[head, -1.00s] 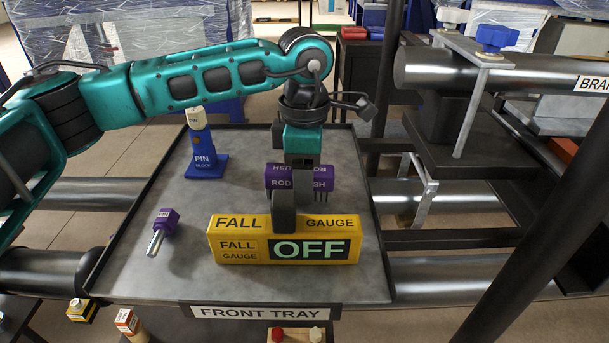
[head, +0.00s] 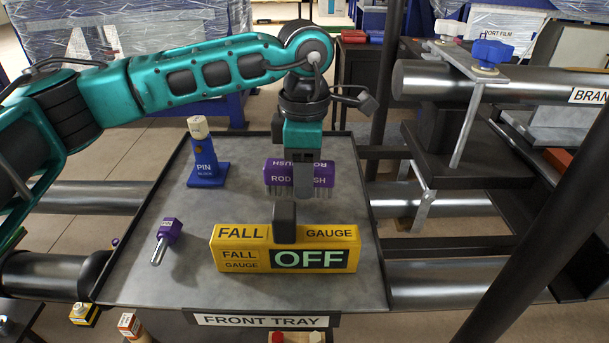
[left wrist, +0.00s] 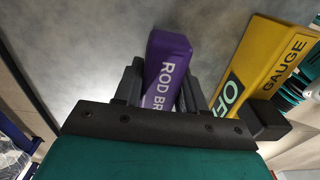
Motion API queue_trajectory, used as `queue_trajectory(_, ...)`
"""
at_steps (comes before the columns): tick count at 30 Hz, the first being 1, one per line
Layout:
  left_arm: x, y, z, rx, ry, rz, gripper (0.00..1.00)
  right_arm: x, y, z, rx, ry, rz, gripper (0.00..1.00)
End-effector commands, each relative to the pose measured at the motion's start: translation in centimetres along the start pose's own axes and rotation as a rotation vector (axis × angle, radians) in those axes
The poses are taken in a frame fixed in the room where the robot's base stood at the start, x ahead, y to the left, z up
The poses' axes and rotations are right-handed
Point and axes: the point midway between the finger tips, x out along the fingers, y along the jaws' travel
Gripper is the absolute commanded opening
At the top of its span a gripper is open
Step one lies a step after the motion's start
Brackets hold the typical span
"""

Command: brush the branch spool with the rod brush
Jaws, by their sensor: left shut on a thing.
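The purple rod brush (head: 275,176) is held in my left gripper (head: 303,185), above the front tray (head: 350,290) and behind the yellow fall gauge. In the left wrist view the rod brush (left wrist: 166,75) sits between the two dark fingers (left wrist: 158,95), which are shut on it. Its bristles point down in the head view. The branch spool (head: 540,85) is a grey horizontal pipe at the upper right, its label cut off by the picture edge. The brush is well to the left of it and apart from it. My right gripper is not in view.
The yellow fall gauge (head: 225,262), marked OFF, lies at the tray's front. A blue pin block (head: 207,172) and a purple-headed pin (head: 170,229) are on the left. A blue-knobbed clamp (head: 490,52) spans the spool. A dark diagonal post (head: 530,235) stands at the right.

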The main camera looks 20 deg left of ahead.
Motion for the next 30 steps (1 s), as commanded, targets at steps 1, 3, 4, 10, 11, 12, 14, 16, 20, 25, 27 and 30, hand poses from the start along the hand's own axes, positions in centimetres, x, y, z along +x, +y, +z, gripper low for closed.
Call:
queue_trajectory(1,-0.9,0.0,0.0,0.0,-0.001,0.001,0.05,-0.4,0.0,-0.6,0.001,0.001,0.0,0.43)
queue_trajectory(3,-1.6,0.0,0.0,0.0,0.0,0.0,0.05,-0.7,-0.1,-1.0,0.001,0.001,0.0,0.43)
queue_trajectory(4,-1.9,0.0,0.0,0.0,0.001,0.0,0.05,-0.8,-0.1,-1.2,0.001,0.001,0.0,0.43)
queue_trajectory(10,-3.9,0.0,0.0,0.0,0.001,0.0,0.05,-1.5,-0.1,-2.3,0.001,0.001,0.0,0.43)
queue_trajectory(11,-4.2,0.0,0.0,0.0,0.001,0.001,0.05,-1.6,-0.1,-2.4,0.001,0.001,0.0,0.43)
queue_trajectory(12,-4.6,0.0,0.0,0.0,0.0,0.001,0.05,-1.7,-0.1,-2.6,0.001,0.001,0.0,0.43)
queue_trajectory(14,-5.1,0.0,0.0,0.0,0.0,0.001,0.05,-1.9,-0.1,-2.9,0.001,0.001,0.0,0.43)
queue_trajectory(16,-5.4,0.0,0.0,0.0,0.001,0.0,0.05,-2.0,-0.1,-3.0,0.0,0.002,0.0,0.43)
queue_trajectory(20,-5.3,0.0,0.0,0.0,0.001,0.0,0.05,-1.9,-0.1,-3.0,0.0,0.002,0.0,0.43)
queue_trajectory(25,-5.3,0.0,0.0,0.0,0.001,0.0,0.05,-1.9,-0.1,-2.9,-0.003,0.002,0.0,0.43)
queue_trajectory(27,-5.5,0.0,-0.1,0.016,0.001,-0.001,0.05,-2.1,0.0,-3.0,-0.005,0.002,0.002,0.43)
queue_trajectory(30,-5.9,-0.2,-0.6,0.107,0.001,-0.002,0.05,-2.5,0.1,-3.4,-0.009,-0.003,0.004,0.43)
